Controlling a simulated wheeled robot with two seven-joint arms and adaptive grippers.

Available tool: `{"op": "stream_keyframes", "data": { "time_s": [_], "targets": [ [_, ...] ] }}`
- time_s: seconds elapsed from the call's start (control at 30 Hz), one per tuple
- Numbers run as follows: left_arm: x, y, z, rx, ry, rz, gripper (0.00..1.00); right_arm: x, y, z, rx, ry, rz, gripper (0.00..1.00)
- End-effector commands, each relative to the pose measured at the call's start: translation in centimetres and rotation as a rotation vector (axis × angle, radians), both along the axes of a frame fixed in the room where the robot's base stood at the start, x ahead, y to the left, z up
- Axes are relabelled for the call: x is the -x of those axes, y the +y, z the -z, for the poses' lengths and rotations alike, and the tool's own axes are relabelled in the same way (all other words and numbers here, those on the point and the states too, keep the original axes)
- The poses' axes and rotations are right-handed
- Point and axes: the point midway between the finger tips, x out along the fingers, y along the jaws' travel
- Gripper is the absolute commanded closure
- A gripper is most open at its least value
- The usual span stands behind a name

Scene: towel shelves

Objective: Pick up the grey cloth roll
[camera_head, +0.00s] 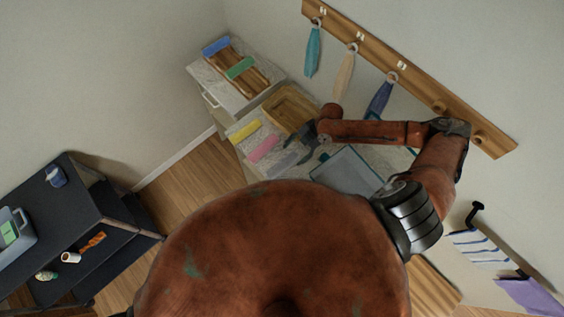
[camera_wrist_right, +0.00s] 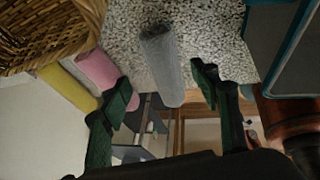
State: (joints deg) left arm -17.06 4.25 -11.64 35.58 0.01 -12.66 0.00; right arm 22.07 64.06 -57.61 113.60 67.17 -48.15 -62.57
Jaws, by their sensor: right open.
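The grey cloth roll (camera_wrist_right: 162,65) lies on the speckled counter in the right wrist view, its near end reaching the counter's edge. My right gripper (camera_wrist_right: 164,86) is open, with one green-black finger on each side of the roll's near end. I cannot tell whether they touch it. In the head view the grey roll (camera_head: 283,165) is beside the pink roll, and my right gripper (camera_head: 309,153) is right at it, partly covering it. My left gripper is not in view.
A pink roll (camera_head: 263,149) and a yellow roll (camera_head: 245,131) lie left of the grey one. A wicker basket (camera_head: 291,107) stands behind, and a grey teal-edged bin (camera_head: 346,171) stands to the right. Towels hang from a wooden rail (camera_head: 420,85) on the wall.

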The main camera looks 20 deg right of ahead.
Motion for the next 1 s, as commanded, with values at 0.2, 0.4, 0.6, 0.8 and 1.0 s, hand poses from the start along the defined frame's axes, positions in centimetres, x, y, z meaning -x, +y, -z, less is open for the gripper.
{"op": "stream_keyframes", "data": {
  "time_s": [0.2, 0.4, 0.6, 0.8, 1.0],
  "targets": [
    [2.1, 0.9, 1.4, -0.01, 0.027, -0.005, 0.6, 0.1, 0.2, 1.4, 0.001, 0.0, 0.006, 0.42],
    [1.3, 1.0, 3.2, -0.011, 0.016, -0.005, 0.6, -0.1, 1.0, 3.1, 0.001, 0.001, 0.006, 0.42],
    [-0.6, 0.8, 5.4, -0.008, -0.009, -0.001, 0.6, -0.4, 2.2, 5.3, 0.0, 0.0, 0.003, 0.42],
    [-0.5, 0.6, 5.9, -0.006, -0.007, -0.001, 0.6, -0.5, 2.5, 5.7, 0.003, 0.0, 0.003, 0.42],
    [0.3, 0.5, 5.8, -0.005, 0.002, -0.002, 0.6, -0.5, 2.5, 5.6, 0.003, 0.0, 0.003, 0.45]
  ]
}}
